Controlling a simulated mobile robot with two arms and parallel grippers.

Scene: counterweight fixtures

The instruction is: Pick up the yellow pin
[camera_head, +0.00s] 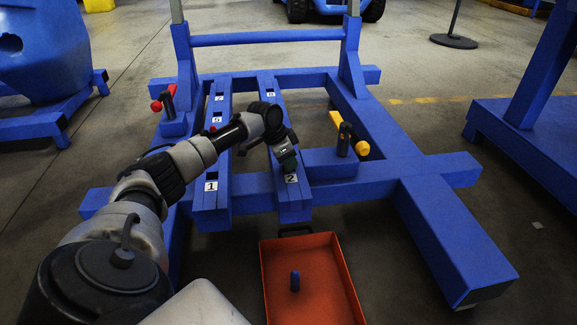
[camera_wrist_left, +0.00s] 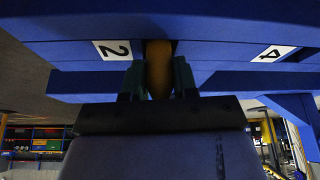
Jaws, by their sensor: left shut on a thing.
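My left gripper (camera_head: 288,160) is at the front part of the right-hand blue rail, just beside the label 2. In the left wrist view its two dark green fingers (camera_wrist_left: 158,82) are shut on a dull yellow pin (camera_wrist_left: 158,66). The pin stands between the fingers against the blue rail, right of the label 2; its far end is hidden, so I cannot tell whether it sits in a hole. The head view does not show this pin, as the gripper covers it. My right gripper is in neither view.
An orange-red tray (camera_head: 347,282) with a small blue ring (camera_head: 295,281) stands on the floor in front. A post with yellow handle parts (camera_head: 362,148) is on the right, one with red parts (camera_head: 157,106) on the left. The blue frame (camera_head: 400,160) surrounds the rails.

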